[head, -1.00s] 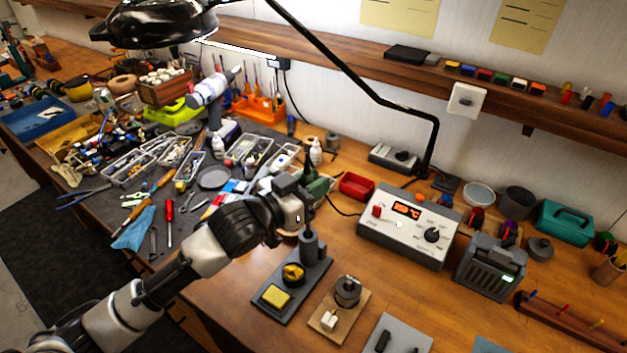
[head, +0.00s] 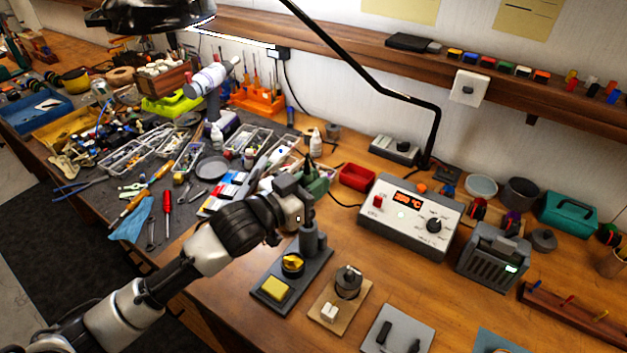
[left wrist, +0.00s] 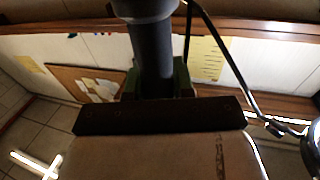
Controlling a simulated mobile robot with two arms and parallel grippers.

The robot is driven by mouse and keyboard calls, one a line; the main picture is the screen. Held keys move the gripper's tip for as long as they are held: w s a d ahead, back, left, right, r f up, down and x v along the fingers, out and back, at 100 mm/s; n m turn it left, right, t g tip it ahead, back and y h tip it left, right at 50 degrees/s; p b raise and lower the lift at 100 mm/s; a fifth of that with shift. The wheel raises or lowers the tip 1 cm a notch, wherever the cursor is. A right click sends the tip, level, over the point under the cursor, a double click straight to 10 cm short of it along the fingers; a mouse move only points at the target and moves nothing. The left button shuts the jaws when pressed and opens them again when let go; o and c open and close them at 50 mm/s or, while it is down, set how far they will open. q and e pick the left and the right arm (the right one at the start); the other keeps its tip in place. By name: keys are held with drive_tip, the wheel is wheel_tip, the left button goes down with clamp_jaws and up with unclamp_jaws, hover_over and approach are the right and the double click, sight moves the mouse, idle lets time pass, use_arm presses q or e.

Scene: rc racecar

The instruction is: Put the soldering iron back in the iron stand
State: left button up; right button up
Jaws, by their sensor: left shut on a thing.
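My left gripper (head: 308,190) is shut on the soldering iron, directly above the iron stand. In the left wrist view the iron (left wrist: 152,60) shows as a dark grey cylinder between the green finger pads, with a wider grey part at the picture's top edge. In the head view the iron's dark upper end (head: 310,160) sticks up above the fingers. The iron stand (head: 262,297) is a dark grey base with a yellow sponge, brass wool and an upright holder (head: 313,238). The iron's lower end is at the holder's top; how deep it sits is hidden. My right gripper is out of view.
The soldering station (head: 408,218) with a lit display is right of the stand. A wooden block with a metal piece (head: 345,285) and a grey plate (head: 397,330) lie right of the stand. A red tray (head: 357,176) is behind. Crowded tools and bins fill the left.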

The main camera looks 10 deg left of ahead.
use_arm(q)
drive_tip(key=shift+f+b, duration=0.75)
drive_tip(key=shift+f, duration=0.65)
drive_tip(key=o, duration=1.3)
drive_tip(key=shift+o, duration=0.2)
drive_tip(key=shift+s+a+r+p, duration=0.2)
drive_tip(key=shift+s+a+p, duration=0.05)
drive_tip(key=shift+s+p, duration=0.1)
drive_tip(key=s+a+r+p, duration=0.1)
drive_tip(key=s+a+p, duration=0.2)
drive_tip(key=s, duration=0.2)
drive_tip(key=shift+a+r, duration=0.35)
drive_tip(key=shift+a, duration=0.05)
